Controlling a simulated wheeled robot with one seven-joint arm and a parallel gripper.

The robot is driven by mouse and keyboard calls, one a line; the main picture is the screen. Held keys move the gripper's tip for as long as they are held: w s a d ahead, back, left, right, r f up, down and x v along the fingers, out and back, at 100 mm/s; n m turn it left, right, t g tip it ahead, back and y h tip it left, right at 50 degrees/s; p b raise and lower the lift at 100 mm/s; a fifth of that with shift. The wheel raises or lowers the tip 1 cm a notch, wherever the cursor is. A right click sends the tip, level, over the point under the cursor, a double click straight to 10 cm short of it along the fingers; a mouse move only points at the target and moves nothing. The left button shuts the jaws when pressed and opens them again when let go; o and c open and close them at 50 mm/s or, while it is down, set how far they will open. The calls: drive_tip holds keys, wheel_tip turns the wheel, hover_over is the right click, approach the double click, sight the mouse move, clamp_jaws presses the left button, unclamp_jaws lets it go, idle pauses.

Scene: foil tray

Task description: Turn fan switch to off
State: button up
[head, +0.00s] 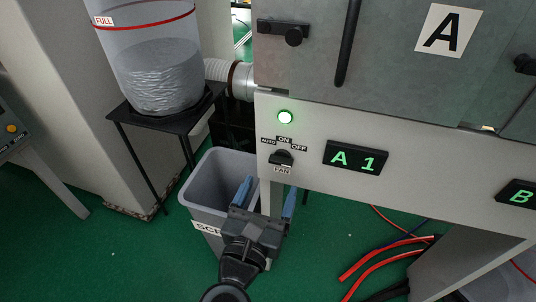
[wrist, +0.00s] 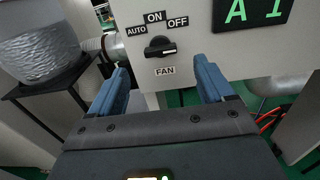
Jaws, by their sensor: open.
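The black fan switch (head: 281,157) sits on the grey cabinet front, above a FAN label and below AUTO, ON and OFF labels. It also shows in the wrist view (wrist: 159,48), where its handle lies roughly sideways with a pale mark at the right; I cannot tell for certain which label it points to. My gripper (head: 267,189) is open and empty, its blue fingers apart, below the switch in the head view. In the wrist view my gripper (wrist: 161,70) has the switch ahead, between and beyond its fingertips, not touched.
A grey scrap bin (head: 199,205) stands below left. A clear bag (head: 158,75) rests on a black stand. Red hoses (head: 384,254) lie at the right.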

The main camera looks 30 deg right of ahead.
sight(277, 162)
drive_tip(key=shift+p+x, duration=0.3)
drive_tip(key=shift+x, duration=3.6)
drive_tip(key=c, duration=1)
drive_tip(key=shift+c, duration=0.2)
drive_tip(key=n+p, duration=0.1)
drive_tip(key=n, duration=0.1)
drive_tip(key=n+p, duration=0.1)
drive_tip(key=p, duration=0.1)
drive_tip(key=shift+w+r+n+p, duration=0.1)
drive_tip(key=shift+r+n+p, duration=0.1)
drive_tip(key=shift+n+p, duration=0.15)
drive_tip(key=n+p, duration=0.1)
drive_tip(key=n, duration=0.1)
drive_tip(key=n+p, duration=0.2)
drive_tip(key=n, duration=0.1)
drive_tip(key=shift+w+a+f, duration=0.1)
drive_tip(key=shift+a+f, duration=0.05)
drive_tip(key=shift+f, duration=0.05)
drive_tip(key=shift+n+p, duration=0.25)
drive_tip(key=shift+p, duration=0.05)
